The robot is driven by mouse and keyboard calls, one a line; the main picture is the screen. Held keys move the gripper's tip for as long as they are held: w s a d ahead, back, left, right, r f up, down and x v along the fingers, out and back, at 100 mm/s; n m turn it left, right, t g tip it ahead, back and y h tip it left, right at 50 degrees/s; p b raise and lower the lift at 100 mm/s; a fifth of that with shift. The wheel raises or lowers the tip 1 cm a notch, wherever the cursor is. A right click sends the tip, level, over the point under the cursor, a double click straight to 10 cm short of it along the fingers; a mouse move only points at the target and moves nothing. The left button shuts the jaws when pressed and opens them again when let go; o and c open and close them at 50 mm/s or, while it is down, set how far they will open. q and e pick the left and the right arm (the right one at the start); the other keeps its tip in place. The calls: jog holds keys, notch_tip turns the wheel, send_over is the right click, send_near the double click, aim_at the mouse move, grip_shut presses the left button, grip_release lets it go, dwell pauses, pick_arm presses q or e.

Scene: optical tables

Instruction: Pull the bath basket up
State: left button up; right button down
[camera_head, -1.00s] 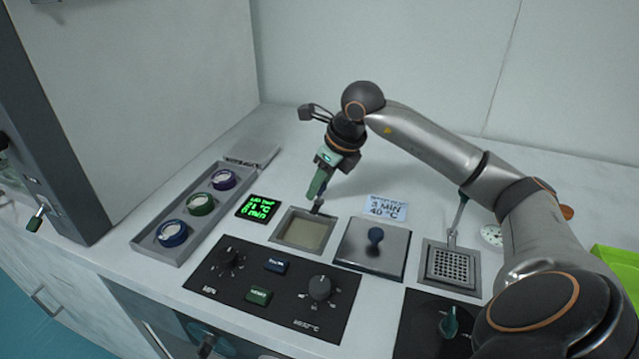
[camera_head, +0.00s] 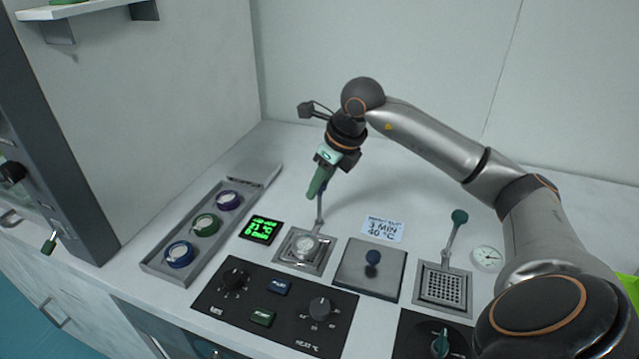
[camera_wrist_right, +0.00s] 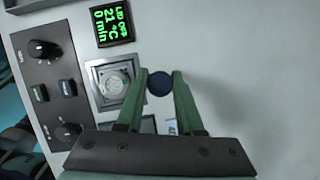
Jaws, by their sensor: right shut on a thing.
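The bath basket (camera_head: 306,245) shows at the left bath opening (camera_head: 284,262), with a round pale item in it. Its thin handle (camera_head: 320,214) rises from the basket to my right gripper (camera_head: 317,187). In the right wrist view my right gripper (camera_wrist_right: 160,82) is shut on the dark blue round knob (camera_wrist_right: 160,84) of the handle, one green finger on each side. The basket (camera_wrist_right: 113,84) also shows there, left of the fingers, at the square opening. My left gripper is in neither view.
A black control panel (camera_head: 270,306) lies in front of the bath. A lidded bath (camera_head: 371,268) and a second basket (camera_head: 443,289) with an upright green-knobbed handle stand to the right. A tray (camera_head: 165,255) with several coloured rings is at the left.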

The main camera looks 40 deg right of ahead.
jog(key=c, duration=0.9)
grip_release()
jog(key=shift+w+d+r, duration=0.1)
jog(key=shift+w+r, duration=0.05)
jog(key=shift+r, duration=0.25)
jog(key=o, duration=0.3)
jog(key=shift+f, duration=0.1)
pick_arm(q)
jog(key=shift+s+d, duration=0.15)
pick_arm(e)
jog(key=shift+o, duration=0.3)
jog(key=shift+f, duration=0.1)
pick_arm(q)
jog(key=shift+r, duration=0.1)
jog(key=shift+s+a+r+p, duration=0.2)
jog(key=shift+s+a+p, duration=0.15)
jog(key=shift+p, duration=0.3)
pick_arm(e)
jog(key=a+v, duration=0.1)
jog(key=v, duration=1.1)
jog(key=shift+s+d+r, duration=0.25)
jog(key=shift+s+d, duration=0.1)
jog(key=shift+d, duration=0.1)
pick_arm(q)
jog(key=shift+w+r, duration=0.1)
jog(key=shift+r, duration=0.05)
